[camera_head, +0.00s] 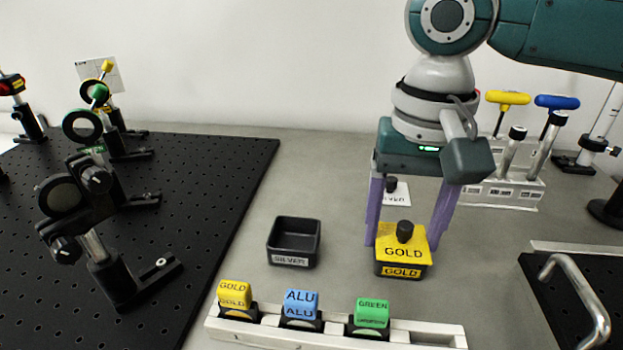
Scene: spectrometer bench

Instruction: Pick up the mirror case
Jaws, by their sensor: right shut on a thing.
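The gold mirror case (402,271) is a small dark box with a yellow lid, a black knob and "GOLD" labels. It is right of centre on the grey bench, upright. My right gripper (403,246) reaches down from above, its two purple fingers on either side of this case. It is shut on the case, and the lower fingertips are partly hidden behind it. I cannot tell whether the case is clear of the bench. An open black case labelled "SILVER" (294,242) stands to the left, without a lid. My left gripper is not in view.
A white rack (390,333) with gold, alu and green blocks lies in front. A white lid with a black knob (392,191) lies behind the gold case. A tool stand (499,192) is at the back right, a handled dark tray (573,300) at the right, and an optics breadboard (205,185) at the left.

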